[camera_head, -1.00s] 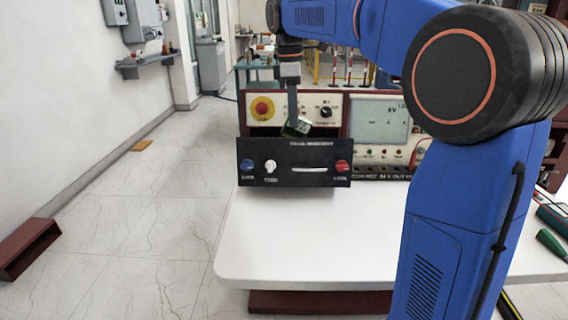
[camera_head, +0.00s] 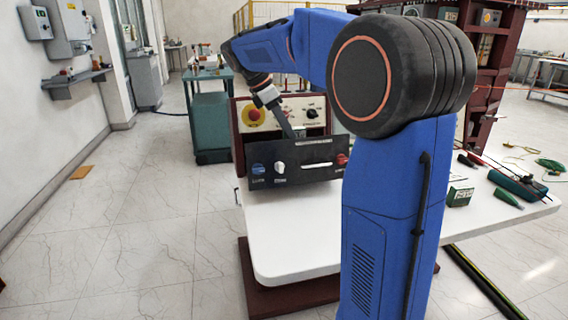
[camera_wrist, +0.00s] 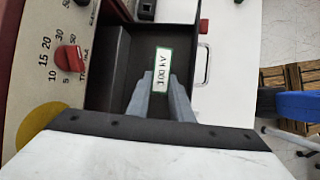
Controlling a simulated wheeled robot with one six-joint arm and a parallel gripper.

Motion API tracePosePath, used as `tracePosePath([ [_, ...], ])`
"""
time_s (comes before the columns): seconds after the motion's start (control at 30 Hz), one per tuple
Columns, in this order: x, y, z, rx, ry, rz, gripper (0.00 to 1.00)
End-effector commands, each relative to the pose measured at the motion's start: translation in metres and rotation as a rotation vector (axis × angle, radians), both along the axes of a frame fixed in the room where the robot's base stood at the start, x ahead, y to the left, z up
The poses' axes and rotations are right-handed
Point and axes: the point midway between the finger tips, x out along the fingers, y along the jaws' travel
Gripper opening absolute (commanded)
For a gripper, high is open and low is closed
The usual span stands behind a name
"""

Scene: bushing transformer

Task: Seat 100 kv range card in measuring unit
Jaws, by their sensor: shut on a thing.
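My gripper (camera_wrist: 162,88) is shut on the 100 kV range card (camera_wrist: 161,68), a small white label face with a green border reading "100 kV". The card is between the fingertips, over the dark open drawer (camera_wrist: 108,68) of the measuring unit. In the head view the gripper (camera_head: 289,133) points down behind the drawer's black front panel (camera_head: 297,164). Only a little of the green card (camera_head: 299,132) shows above the panel edge. Whether it touches the drawer floor or a slot cannot be told.
The unit's upper panel has a yellow-and-red button (camera_head: 253,115) and dials. The white table (camera_head: 300,235) is bare in front. A small dark green box (camera_head: 460,194), a tester (camera_head: 517,185) and screwdriver-like tools lie at right. My arm hides part of the unit.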

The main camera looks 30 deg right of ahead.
Motion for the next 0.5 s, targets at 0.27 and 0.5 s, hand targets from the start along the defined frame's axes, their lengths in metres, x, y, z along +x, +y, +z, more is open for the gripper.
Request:
tracePosePath([
  [0.27, 0.0, 0.0, -0.04, 0.001, 0.0, 0.001, 0.0],
  [0.5, 0.0, 0.001, -0.057, 0.001, 0.001, 0.0, 0.0],
])
